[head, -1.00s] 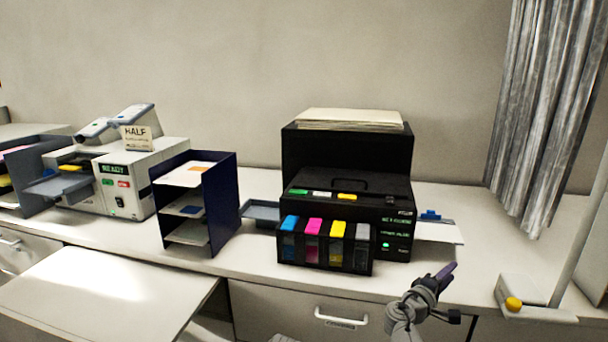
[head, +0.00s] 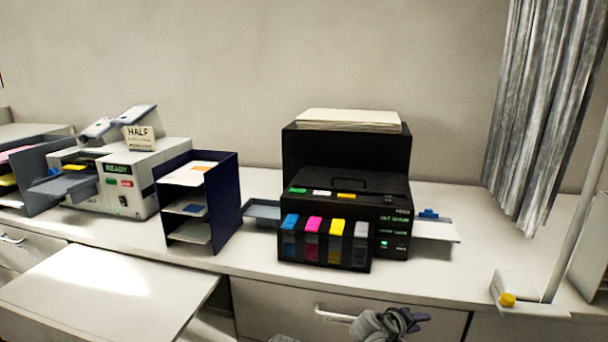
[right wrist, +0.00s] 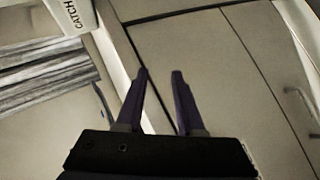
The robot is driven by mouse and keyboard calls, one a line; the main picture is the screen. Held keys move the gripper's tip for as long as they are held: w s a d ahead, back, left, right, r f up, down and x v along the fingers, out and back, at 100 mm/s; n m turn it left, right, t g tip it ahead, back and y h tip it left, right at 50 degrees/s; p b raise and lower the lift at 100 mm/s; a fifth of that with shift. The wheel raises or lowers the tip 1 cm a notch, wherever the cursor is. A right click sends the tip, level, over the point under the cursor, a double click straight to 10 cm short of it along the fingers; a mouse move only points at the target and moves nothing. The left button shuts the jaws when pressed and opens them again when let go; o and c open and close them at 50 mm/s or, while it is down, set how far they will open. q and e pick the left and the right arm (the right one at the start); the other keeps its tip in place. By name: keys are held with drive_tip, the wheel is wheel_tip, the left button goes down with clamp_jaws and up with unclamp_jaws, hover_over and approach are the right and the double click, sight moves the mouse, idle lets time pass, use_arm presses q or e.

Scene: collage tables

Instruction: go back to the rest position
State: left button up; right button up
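My right gripper (head: 405,320) is low at the bottom of the head view, in front of the cabinet drawers and below the counter's front edge. In the right wrist view its two purple fingers (right wrist: 161,76) are apart with nothing between them, so it is open and empty. My left gripper is not in view.
The counter (head: 450,285) holds a black printer (head: 345,190) with colour ink tanks, a navy paper sorter (head: 222,200) and a white machine (head: 128,185) reading READY. A pull-out shelf (head: 110,290) juts forward at left. A drawer handle (head: 335,314) is near my right gripper.

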drive_tip(key=s+a+f+g+y, duration=0.3)
drive_tip(key=s+a, duration=0.5)
drive_tip(key=a, duration=0.3)
drive_tip(key=s+a+f+g+y, duration=0.4)
drive_tip(key=s+a+f+y, duration=0.2)
drive_tip(key=s+a, duration=0.3)
drive_tip(key=a+f+p, duration=0.1)
drive_tip(key=a, duration=0.2)
